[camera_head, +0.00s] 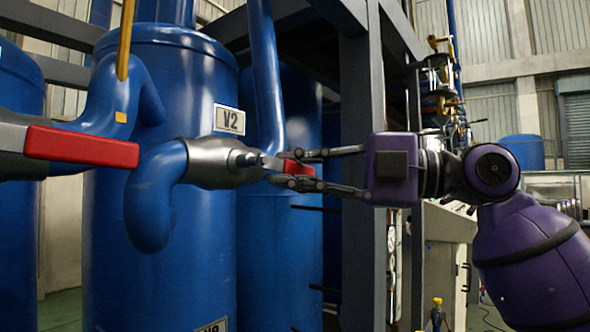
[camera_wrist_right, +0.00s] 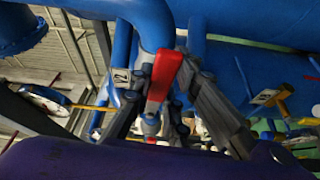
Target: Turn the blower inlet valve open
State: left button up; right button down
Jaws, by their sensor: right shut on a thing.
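A grey metal valve (camera_head: 218,163) sits on a curved blue pipe in front of the blue tank marked V2. Its red handle (camera_head: 292,167) points right, toward my right arm. My right gripper (camera_head: 299,169) is shut on this red handle, with one finger above and one below it. In the right wrist view the red handle (camera_wrist_right: 164,80) stands between the grey fingers. A second valve with a long red handle (camera_head: 82,147) is at the left of the head view, apart from my gripper. Which valve is the blower inlet valve cannot be told from labels. My left gripper is not in view.
A blue tank (camera_head: 187,90) with a V2 plate stands behind the valve. A dark steel post (camera_head: 367,100) rises close behind my right gripper. Blue pipes (camera_head: 148,200) run near both valves. A grey control cabinet (camera_head: 446,250) stands at the right.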

jog(key=shift+r, duration=0.35)
jog(key=shift+n, duration=0.3)
jog(key=c, duration=1.7)
grip_release()
jog(key=shift+c, duration=0.2)
jog(key=shift+o, duration=0.5)
jog(key=shift+f, duration=0.1)
jog(key=v, duration=1.2)
